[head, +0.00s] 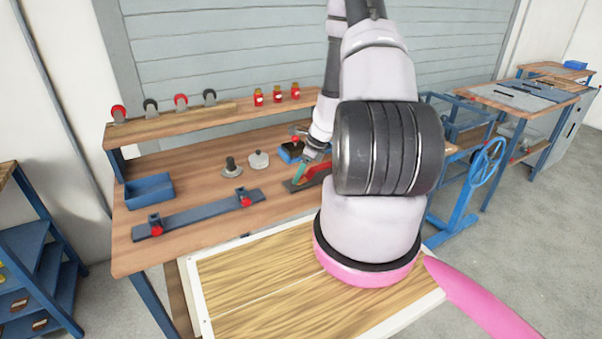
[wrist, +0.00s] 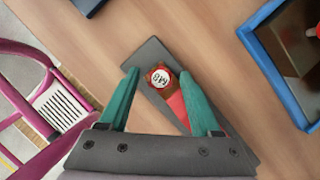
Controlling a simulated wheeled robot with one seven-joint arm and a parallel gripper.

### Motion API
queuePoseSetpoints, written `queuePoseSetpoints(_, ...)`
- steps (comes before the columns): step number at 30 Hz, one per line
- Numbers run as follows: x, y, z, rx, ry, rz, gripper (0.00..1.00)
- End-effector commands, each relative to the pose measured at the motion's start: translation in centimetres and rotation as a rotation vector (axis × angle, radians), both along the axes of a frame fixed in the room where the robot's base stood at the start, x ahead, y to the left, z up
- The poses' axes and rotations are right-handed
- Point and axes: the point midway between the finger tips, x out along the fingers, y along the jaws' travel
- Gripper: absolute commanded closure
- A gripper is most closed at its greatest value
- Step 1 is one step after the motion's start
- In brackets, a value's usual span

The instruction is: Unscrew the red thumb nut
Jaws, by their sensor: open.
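The round red thumb nut (wrist: 160,77), with a white marked face, sits near the end of a dark plate (wrist: 146,55) on the bench. A red strip (wrist: 178,106) runs back from it along the plate. My gripper (wrist: 154,76) is open, with its teal fingers on either side of the nut; I see a gap on both sides. The nut is not held. In the head view, my gripper (head: 303,170) is low over the dark plate (head: 291,186) and red strip (head: 318,175); I cannot make out the nut there.
A blue bin (wrist: 291,104) stands right of the plate in the wrist view. In the head view, a blue tray (head: 150,189), a dark bar (head: 196,214) with red knobs and two small metal pieces (head: 231,166) lie left. A shelf (head: 205,117) runs behind.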

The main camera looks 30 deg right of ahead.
Motion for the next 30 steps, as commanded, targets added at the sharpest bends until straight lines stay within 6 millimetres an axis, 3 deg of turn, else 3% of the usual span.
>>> queuePoseSetpoints(3,-0.03,-0.07,0.00,0.000,0.000,-0.001,0.39)
queuePoseSetpoints(8,-0.02,-0.06,0.00,0.000,0.000,-0.001,1.00)
queuePoseSetpoints(14,0.03,-0.07,0.01,0.002,-0.001,0.026,1.00)
queuePoseSetpoints(30,0.42,0.19,0.04,0.001,-0.001,0.463,1.00)
